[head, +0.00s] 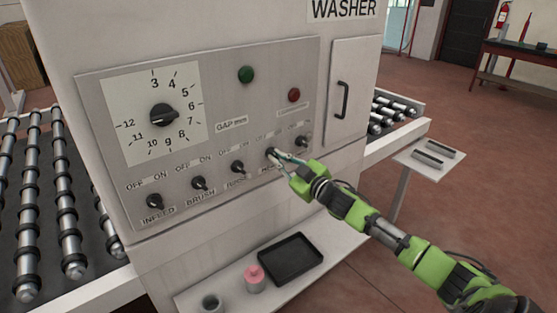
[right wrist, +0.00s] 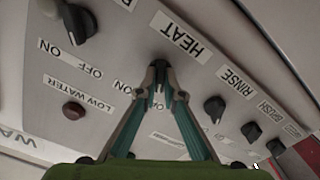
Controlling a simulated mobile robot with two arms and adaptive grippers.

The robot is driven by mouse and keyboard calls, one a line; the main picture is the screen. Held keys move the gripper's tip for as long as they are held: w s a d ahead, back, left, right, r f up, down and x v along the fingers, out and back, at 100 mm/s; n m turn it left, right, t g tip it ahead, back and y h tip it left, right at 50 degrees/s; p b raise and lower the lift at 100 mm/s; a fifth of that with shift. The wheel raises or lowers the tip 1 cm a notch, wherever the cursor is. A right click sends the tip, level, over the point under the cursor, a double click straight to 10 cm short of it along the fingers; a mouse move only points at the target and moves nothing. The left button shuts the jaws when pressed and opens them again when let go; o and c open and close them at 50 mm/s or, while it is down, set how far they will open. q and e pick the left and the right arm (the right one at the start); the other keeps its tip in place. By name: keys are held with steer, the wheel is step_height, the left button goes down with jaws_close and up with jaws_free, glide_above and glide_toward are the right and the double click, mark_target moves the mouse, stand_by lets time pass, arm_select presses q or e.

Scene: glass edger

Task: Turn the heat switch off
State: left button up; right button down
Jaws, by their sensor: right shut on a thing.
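The heat switch (head: 270,153) is a small dark knob in the lower row of the washer's grey panel (head: 270,90). My right gripper (head: 276,157) reaches it from the right, with its fingertips at the knob. In the right wrist view the fingers (right wrist: 159,72) converge just below the HEAT label (right wrist: 180,37) and are shut on the knob, mostly hiding it. The ON label beside it is partly covered, so the exact angle of the switch is unclear. My left gripper is not in view.
Close neighbours are the rinse switch (head: 238,167) and an end switch (head: 302,141). The brush switch (head: 199,183) and infeed switch (head: 154,201) are farther left. A red button (head: 294,95) sits above.

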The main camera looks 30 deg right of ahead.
steer(key=shift+n, duration=0.5)
steer(key=c, duration=2.4)
jaws_free()
steer(key=shift+c, duration=0.2)
steer(key=shift+s+f, duration=0.15)
steer(key=shift+s, duration=0.5)
steer(key=s, duration=1)
steer(key=shift+s+d, duration=0.35)
steer(key=shift+d, duration=0.1)
